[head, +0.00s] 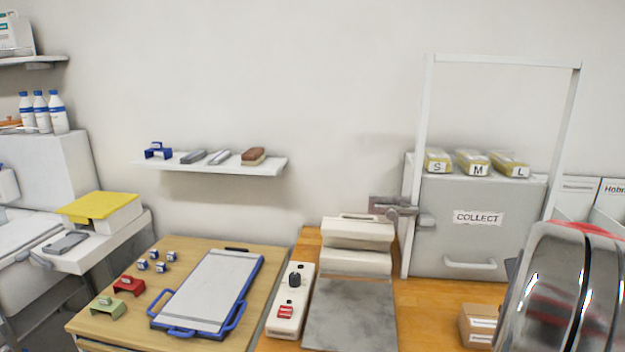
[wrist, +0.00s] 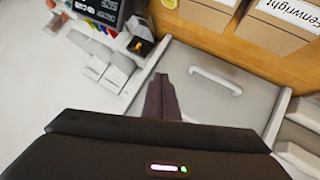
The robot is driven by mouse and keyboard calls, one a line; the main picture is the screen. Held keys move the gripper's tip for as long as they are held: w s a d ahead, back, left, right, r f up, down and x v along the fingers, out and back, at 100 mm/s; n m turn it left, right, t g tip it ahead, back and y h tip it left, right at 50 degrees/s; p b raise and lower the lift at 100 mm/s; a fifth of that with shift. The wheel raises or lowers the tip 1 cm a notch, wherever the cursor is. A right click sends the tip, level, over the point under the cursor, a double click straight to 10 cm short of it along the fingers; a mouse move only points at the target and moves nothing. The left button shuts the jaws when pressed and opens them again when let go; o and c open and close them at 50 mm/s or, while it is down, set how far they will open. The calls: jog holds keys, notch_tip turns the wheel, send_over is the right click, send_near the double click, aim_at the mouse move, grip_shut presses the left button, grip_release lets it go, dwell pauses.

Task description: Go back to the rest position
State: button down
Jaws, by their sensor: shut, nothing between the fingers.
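My gripper (wrist: 161,96) shows in the wrist view as dark fingers close together, pointing up in the picture from the wide black wrist body. It is shut and empty. Behind its fingers is a pale grey panel with a white handle (wrist: 215,80) to their right. Nothing visible touches the fingertips. In the head view I cannot make out the gripper. A large shiny curved shape fills the lower right there and hides part of the bench.
A grey COLLECT cabinet (head: 480,245) with a tall white frame stands right of centre. A press-like white unit (head: 357,245) and a switch box (head: 290,305) stand left of it. A wall shelf (head: 215,164) hangs above.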

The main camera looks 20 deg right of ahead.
jog(key=s+a+f+n+y, duration=0.1)
jog(key=a+n+y, duration=0.2)
jog(key=a, duration=2.7)
jog(key=a+f+n+y, duration=0.1)
jog(key=a+n+y, duration=0.3)
jog(key=a, duration=2.6)
jog(key=shift+s+a+f+y, duration=0.25)
jog(key=shift+s+y, duration=0.1)
jog(key=shift+y, duration=1.45)
